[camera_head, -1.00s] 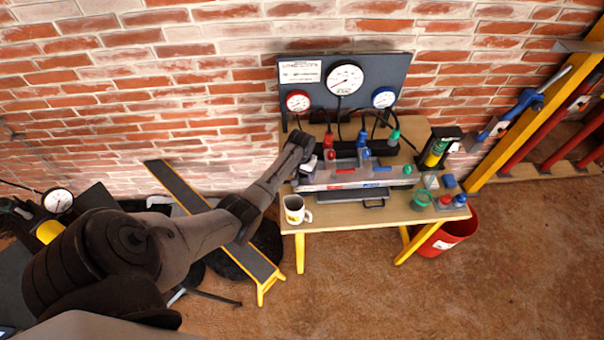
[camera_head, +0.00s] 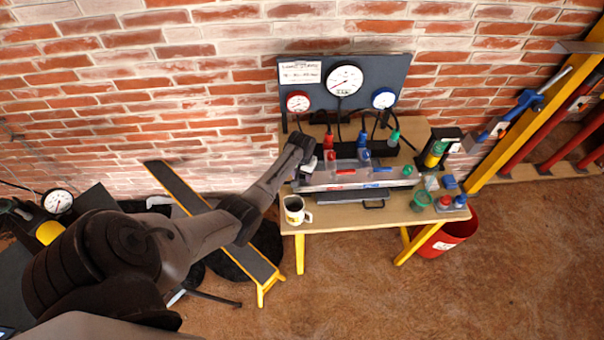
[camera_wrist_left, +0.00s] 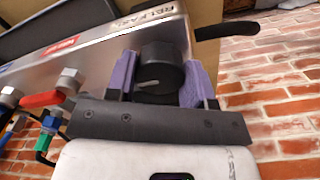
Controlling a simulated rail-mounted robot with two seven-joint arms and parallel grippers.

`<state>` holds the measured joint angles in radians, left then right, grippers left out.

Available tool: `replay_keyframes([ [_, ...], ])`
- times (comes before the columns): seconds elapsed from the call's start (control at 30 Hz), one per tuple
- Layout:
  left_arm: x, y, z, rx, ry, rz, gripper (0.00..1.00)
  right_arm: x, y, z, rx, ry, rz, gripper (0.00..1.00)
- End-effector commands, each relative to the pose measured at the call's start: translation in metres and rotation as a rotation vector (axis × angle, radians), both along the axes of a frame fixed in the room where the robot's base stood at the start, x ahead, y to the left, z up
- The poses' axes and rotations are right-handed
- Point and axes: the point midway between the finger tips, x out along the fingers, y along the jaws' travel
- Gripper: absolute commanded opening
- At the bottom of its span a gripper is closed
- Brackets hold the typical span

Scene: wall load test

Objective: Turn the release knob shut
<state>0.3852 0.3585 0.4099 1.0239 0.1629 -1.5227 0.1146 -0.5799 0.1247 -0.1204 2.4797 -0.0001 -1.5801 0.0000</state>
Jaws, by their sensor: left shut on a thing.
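The release knob (camera_wrist_left: 160,68) is a round black knob with a pale mark line, on the end of a grey metal block (camera_wrist_left: 105,50) lettered "RELEASE" in the left wrist view. My left gripper (camera_wrist_left: 160,80) is shut on the knob, one purple finger on each side. In the head view my left gripper (camera_head: 307,168) is at the left end of the block (camera_head: 335,183), on the table; my arm hides the knob there.
A panel with a large white gauge (camera_head: 344,80), a red gauge (camera_head: 298,101) and a blue gauge (camera_head: 384,97) stands behind. A mug (camera_head: 295,209) is close in front of the gripper. A green cup (camera_head: 421,200) and a pump (camera_head: 436,150) are at right.

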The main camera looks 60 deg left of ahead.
Motion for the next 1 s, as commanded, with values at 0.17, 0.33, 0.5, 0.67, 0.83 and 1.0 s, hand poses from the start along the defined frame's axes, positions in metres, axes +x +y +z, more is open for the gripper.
replay_keyframes([
  [0.17, 0.000, 0.000, 0.002, -0.001, 0.002, -0.047, 0.24, 0.000, 0.001, 0.007, 0.004, 0.000, -0.003, 0.43],
  [0.33, -0.001, 0.001, 0.004, -0.001, 0.003, -0.156, 0.24, 0.000, 0.002, 0.018, 0.008, 0.000, -0.006, 0.43],
  [0.5, -0.001, 0.001, 0.003, 0.000, 0.003, -0.310, 0.24, 0.000, 0.002, 0.030, 0.008, 0.000, -0.006, 0.43],
  [0.67, -0.001, 0.001, 0.002, -0.001, 0.003, -0.462, 0.24, 0.000, 0.002, 0.037, 0.008, 0.000, -0.006, 0.43],
  [0.83, -0.001, 0.002, 0.001, 0.000, 0.003, -0.625, 0.24, 0.000, 0.002, 0.043, 0.007, 0.000, -0.005, 0.43],
  [1.0, 0.000, 0.002, 0.001, 0.001, 0.002, -0.787, 0.24, 0.000, 0.000, 0.046, 0.002, -0.001, -0.002, 0.43],
])
